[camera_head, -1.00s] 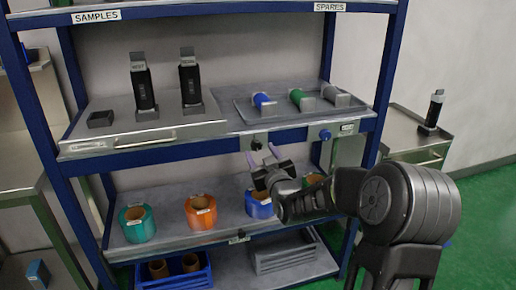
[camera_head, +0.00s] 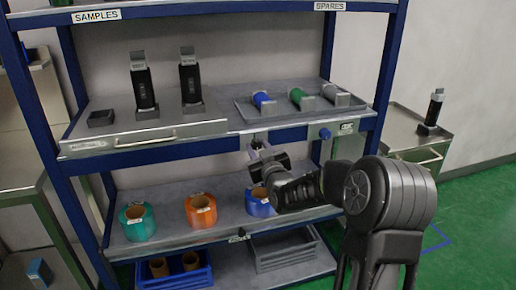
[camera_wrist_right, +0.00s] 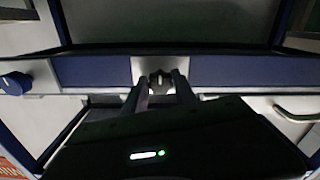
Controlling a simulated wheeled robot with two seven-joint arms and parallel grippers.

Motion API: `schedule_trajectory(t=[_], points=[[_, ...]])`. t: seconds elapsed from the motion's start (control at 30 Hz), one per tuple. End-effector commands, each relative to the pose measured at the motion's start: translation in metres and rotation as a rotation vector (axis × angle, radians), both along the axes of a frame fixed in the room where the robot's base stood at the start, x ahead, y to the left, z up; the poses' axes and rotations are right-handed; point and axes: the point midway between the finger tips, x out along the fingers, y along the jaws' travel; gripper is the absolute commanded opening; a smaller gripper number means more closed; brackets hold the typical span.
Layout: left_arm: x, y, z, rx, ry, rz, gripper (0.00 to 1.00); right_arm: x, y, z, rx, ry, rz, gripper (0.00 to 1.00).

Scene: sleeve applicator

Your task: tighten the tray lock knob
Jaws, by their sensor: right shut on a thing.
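The tray lock knob (camera_wrist_right: 160,80) is small and dark, on a pale plate on the blue front rail of the shelf. It shows in the right wrist view between my two fingertips. My right gripper (camera_wrist_right: 159,92) is shut on the knob, one finger on each side. In the head view my right gripper (camera_head: 259,146) is at the shelf's front edge and hides the knob. The grey tray (camera_head: 240,110) sits above it on the shelf. My left gripper is out of view.
A blue knob (camera_head: 325,134) is on the same rail, to the right. Blue, green and grey rolls lie on the tray. Teal (camera_head: 137,222), orange (camera_head: 200,210) and blue (camera_head: 258,201) rolls stand on the shelf below. A drawer with a handle (camera_head: 146,141) is at left.

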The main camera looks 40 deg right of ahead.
Motion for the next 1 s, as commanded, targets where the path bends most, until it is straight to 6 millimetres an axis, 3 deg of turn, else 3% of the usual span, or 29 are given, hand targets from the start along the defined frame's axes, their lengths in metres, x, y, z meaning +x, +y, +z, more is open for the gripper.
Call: schedule_trajectory(t=[0.23,0.67,1.0], points=[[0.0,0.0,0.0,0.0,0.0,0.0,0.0,0.0,0.0,0.0,0.0,0.0,0.001,0.0],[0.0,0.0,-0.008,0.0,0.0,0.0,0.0,0.0,0.0,-0.002,0.032,-0.012,0.0,0.0],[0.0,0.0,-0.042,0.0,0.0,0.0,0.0,0.0,0.0,-0.006,0.2,-0.072,0.0,0.0]])
